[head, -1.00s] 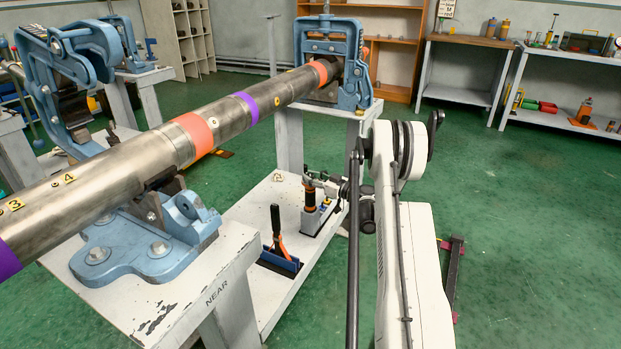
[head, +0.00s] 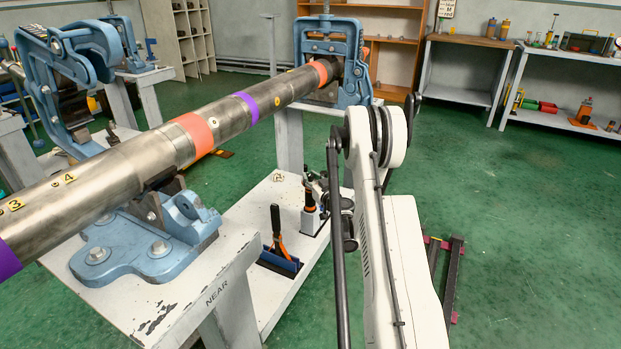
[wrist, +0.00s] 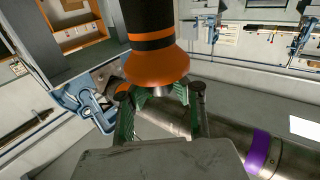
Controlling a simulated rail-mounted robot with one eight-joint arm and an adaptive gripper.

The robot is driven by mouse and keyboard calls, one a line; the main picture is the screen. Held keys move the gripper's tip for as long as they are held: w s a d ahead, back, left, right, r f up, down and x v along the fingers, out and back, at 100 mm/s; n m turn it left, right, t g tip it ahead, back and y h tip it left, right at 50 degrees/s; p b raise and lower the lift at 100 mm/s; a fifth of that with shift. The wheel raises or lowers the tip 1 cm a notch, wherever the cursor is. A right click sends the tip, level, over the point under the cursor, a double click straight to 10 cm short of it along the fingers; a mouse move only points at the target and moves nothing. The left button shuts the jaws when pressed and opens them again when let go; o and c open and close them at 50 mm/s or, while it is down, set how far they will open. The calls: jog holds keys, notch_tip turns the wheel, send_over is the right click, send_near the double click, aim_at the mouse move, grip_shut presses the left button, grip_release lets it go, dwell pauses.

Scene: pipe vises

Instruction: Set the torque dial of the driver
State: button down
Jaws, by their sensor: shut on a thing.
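The driver (head: 309,200), dark with an orange band, stands in a white and blue holder on the lower shelf in the head view. In the wrist view the driver (wrist: 155,40) is large and close, a black cylinder with an orange band and a flared orange collar. My gripper (wrist: 160,100) is shut on the driver at the collar's narrow end, with green-padded fingers on both sides. In the head view my gripper (head: 316,183) is small beside the driver's top, partly hidden by my arm. I cannot tell the dial's setting.
A blue tool with a black and orange handle (head: 278,240) stands on the shelf (head: 240,205).

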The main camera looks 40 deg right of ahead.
aim_at(310, 175)
jog(key=m+g+h, duration=0.1)
jog(key=h, duration=0.1)
jog(key=m+g+h, duration=0.1)
jog(key=m+h, duration=0.1)
jog(key=h, duration=0.1)
jog(key=shift+w+a+m, duration=0.1)
jog(key=shift+a+m, duration=0.1)
jog(key=shift+m, duration=0.1)
jog(key=shift+d+m+g+h, duration=0.1)
jog(key=shift+m+g+h, duration=1.2)
jog(key=shift+h, duration=0.4)
jog(key=shift+g, duration=0.3)
jog(key=c, duration=1.5)
grip_release()
notch_tip(310, 175, up, 10)
jog(key=shift+r, duration=0.1)
